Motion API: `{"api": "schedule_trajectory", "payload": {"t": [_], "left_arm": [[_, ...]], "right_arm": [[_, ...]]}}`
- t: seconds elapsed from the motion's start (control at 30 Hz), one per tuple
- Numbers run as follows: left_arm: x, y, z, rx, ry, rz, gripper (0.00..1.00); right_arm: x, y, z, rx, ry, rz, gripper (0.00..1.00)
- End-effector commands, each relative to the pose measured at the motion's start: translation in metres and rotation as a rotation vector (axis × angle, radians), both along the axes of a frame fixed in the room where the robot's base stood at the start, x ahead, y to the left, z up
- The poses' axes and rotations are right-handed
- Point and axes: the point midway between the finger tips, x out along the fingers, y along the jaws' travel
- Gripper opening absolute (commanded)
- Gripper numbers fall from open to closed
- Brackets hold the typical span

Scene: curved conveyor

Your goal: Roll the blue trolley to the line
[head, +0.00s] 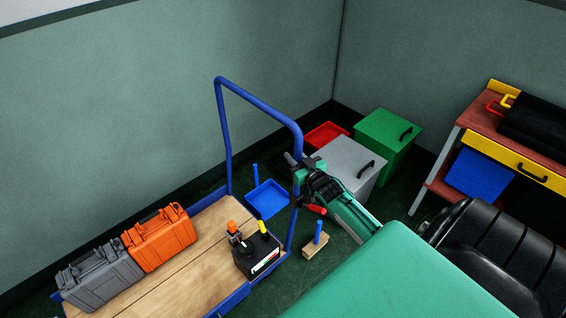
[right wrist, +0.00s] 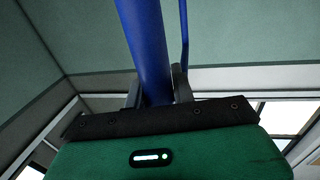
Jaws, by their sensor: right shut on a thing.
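The blue trolley has a wooden deck (head: 190,262) and a tall blue tube handle (head: 262,104) at its right end, in the head view. My right gripper (head: 298,170) is shut on the right upright of that handle, partway up. In the right wrist view the blue upright (right wrist: 146,45) runs between the two fingers of my right gripper (right wrist: 157,90). An orange case (head: 160,237), a grey case (head: 100,274) and a black box (head: 258,257) with orange and yellow tops sit on the deck. No line on the floor shows. My left gripper is not in view.
Behind the handle stand a grey bin (head: 346,164), a green bin (head: 386,140) and a red tray (head: 325,134). A blue dustpan (head: 267,198) and a brush (head: 315,245) are near the trolley's right end. A workbench (head: 478,120) stands at right. Walls close off the back.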

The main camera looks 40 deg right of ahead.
Motion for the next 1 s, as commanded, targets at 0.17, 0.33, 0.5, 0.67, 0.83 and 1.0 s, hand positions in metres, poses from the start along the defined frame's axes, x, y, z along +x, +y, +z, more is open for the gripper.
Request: {"api": "schedule_trajectory", "payload": {"t": [0.17,0.33,0.5,0.67,0.83,1.0], "left_arm": [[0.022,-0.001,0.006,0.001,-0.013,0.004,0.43],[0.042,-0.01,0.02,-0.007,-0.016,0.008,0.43],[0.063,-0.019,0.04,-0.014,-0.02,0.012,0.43],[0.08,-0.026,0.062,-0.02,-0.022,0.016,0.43],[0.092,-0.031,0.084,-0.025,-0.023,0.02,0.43],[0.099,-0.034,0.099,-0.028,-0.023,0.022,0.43]], "right_arm": [[0.003,-0.038,0.001,-0.007,-0.002,-0.002,0.0],[0.006,-0.07,0.0,-0.007,-0.001,-0.003,0.0],[0.008,-0.101,0.0,-0.006,-0.002,-0.003,0.0],[0.01,-0.125,0.0,-0.005,-0.001,-0.002,0.0],[0.012,-0.144,0.0,-0.004,-0.003,-0.001,0.0],[0.012,-0.156,0.0,-0.001,-0.002,-0.001,0.0]]}}
